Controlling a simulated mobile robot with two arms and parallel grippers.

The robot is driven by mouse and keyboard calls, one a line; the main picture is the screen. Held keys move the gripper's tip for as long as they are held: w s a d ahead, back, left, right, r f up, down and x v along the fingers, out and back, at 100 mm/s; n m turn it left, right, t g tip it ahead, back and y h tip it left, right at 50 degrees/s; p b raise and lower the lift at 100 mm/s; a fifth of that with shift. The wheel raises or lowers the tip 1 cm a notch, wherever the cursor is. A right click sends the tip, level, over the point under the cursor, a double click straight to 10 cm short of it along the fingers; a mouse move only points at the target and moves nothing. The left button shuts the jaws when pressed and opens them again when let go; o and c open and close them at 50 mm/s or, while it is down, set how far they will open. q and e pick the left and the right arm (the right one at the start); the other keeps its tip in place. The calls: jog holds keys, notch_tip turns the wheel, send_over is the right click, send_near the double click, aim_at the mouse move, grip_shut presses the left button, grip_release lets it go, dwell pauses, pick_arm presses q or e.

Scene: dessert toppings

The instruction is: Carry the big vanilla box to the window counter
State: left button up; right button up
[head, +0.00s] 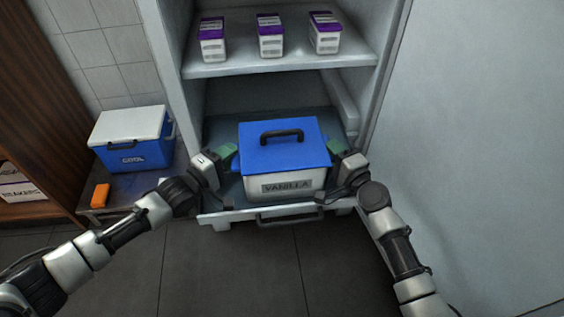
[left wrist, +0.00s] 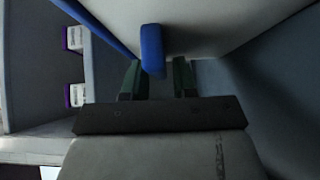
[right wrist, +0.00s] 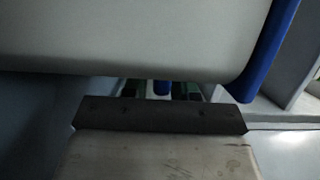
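The big vanilla box (head: 291,184) is white with a blue lid, a black top handle and a VANILLA label. It sits upright on a pulled-out drawer (head: 240,214) at the bottom of the cabinet. My left gripper (head: 231,154) is at the box's left side. In the left wrist view its green fingers (left wrist: 158,80) stand apart on either side of a blue side handle (left wrist: 152,50). My right gripper (head: 337,150) is at the right side.
Three small purple-lidded tubs (head: 271,36) stand on the shelf (head: 230,69) above. A blue and white cooler (head: 130,139) and an orange object (head: 100,196) are on a low surface at left. A flat pale surface (head: 480,150) fills the right. No window counter is seen.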

pick_arm(q)
jog(key=shift+c, duration=0.2)
pick_arm(e)
jog(key=shift+c, duration=0.2)
pick_arm(q)
grip_shut()
pick_arm(e)
grip_shut()
dwell(0.7)
pick_arm(q)
jog(key=shift+w+r, duration=0.1)
jog(key=shift+r, duration=0.1)
pick_arm(e)
jog(key=shift+w+r, duration=0.1)
jog(key=shift+r, duration=0.05)
